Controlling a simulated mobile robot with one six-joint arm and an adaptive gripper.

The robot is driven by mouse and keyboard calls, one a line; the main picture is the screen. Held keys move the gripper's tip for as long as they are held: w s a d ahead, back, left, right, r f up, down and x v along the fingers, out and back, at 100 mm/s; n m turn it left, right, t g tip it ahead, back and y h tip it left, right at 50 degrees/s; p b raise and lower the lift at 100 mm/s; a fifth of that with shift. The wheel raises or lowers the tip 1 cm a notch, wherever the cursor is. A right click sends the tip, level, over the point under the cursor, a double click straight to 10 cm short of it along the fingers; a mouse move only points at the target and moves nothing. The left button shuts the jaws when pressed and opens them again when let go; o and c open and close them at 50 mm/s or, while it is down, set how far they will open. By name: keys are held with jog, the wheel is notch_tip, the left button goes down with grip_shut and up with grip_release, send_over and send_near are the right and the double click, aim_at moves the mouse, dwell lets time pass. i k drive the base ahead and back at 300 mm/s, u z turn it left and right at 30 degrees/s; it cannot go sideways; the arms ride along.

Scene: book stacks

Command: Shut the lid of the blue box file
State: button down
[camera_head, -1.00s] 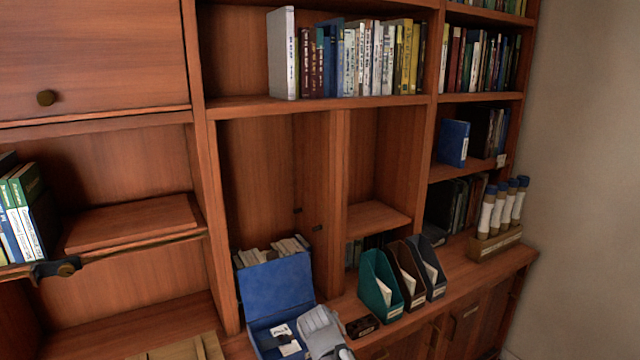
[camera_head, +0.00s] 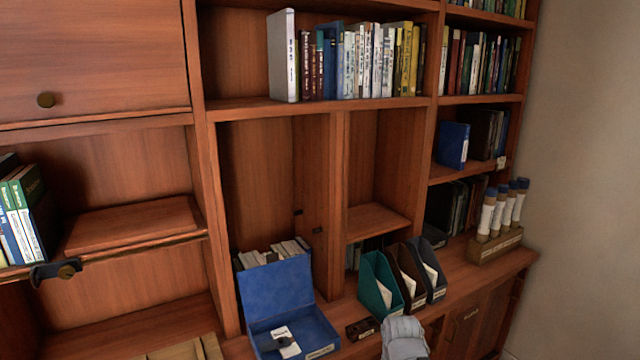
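The blue box file (camera_head: 300,336) stands on the counter at the lower middle, its front cut off by the picture's bottom edge. Its lid (camera_head: 275,289) is open, standing up at the back and leaning slightly backward. White papers (camera_head: 284,336) and a small dark item (camera_head: 280,344) lie inside. My gripper (camera_head: 404,334), a pale grey shape at the bottom edge, is to the right of the box and apart from it. Its fingers cannot be made out.
Books (camera_head: 255,258) stand close behind the lid. A small dark wooden block (camera_head: 362,328) sits between box and gripper. Teal, brown and dark magazine files (camera_head: 378,284) stand to the right. A rack of tubes (camera_head: 495,244) is further right.

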aim_at(277, 287)
jog(key=k, duration=1.35)
jog(key=u, duration=0.1)
jog(key=i, duration=0.35)
jog(key=u, duration=0.7)
jog(key=i, duration=1.55)
jog(key=z, duration=0.45)
